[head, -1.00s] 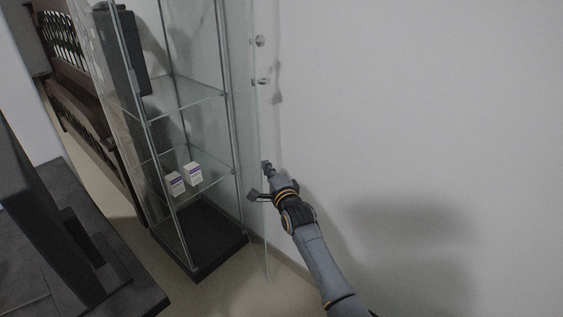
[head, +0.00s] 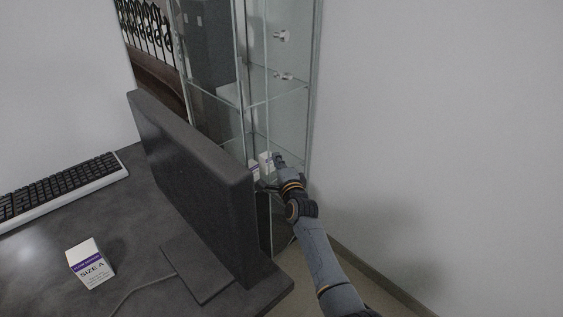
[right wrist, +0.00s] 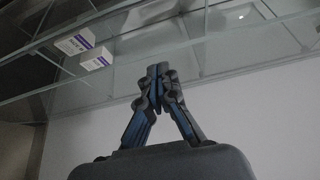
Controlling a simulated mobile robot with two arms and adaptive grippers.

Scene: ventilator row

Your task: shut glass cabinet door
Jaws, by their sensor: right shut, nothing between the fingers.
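The glass cabinet (head: 275,98) stands behind the desk in the head view, against the wall. My left gripper is not in view.
A dark monitor (head: 190,180) stands on the grey desk (head: 130,215) and hides the cabinet's lower left. A keyboard (head: 60,190) and a white box (head: 90,263) lie on the desk. Small white boxes (right wrist: 75,42) sit on a cabinet shelf. The right wall (head: 440,130) is bare.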

